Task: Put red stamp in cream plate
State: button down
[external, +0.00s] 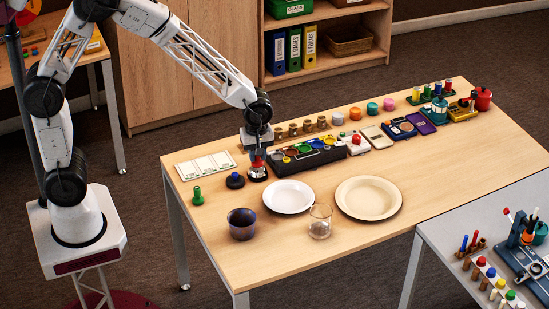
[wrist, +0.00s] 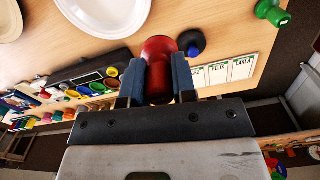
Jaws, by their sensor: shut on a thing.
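The red stamp (wrist: 158,52) is held between the two fingers of my gripper (wrist: 158,82) in the wrist view. In the external view my gripper (external: 258,154) points down at the left part of the table, with the red stamp (external: 258,162) at its tips. Whether the stamp's base touches the table is hard to tell. The cream plate (external: 369,183) lies flat and empty to the right, beyond a white plate (external: 289,188). In the wrist view the cream plate (wrist: 9,20) is cut off at the upper left corner.
A blue stamp (external: 235,181) stands close left of my gripper, and a green stamp (external: 197,195) farther left. A dark paint tray (external: 306,155) lies close to the right. A blue cup (external: 242,223) and a clear glass (external: 320,221) stand near the front edge.

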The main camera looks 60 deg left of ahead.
jog(key=w+d+f, duration=0.4)
jog(key=w+d, duration=0.8)
jog(key=w, duration=0.2)
jog(key=shift+w+f, duration=0.15)
jog(key=shift+f, duration=1.05)
jog(key=shift+w+f, duration=0.1)
jog(key=shift+f, duration=1.05)
jog(key=shift+w, duration=0.1)
send_over(361, 203)
jog(key=shift+f, duration=0.75)
jog(key=shift+f, duration=1.75)
jog(key=shift+f, duration=0.1)
jog(key=c, duration=0.9)
grip_release()
jog(key=shift+f, duration=0.1)
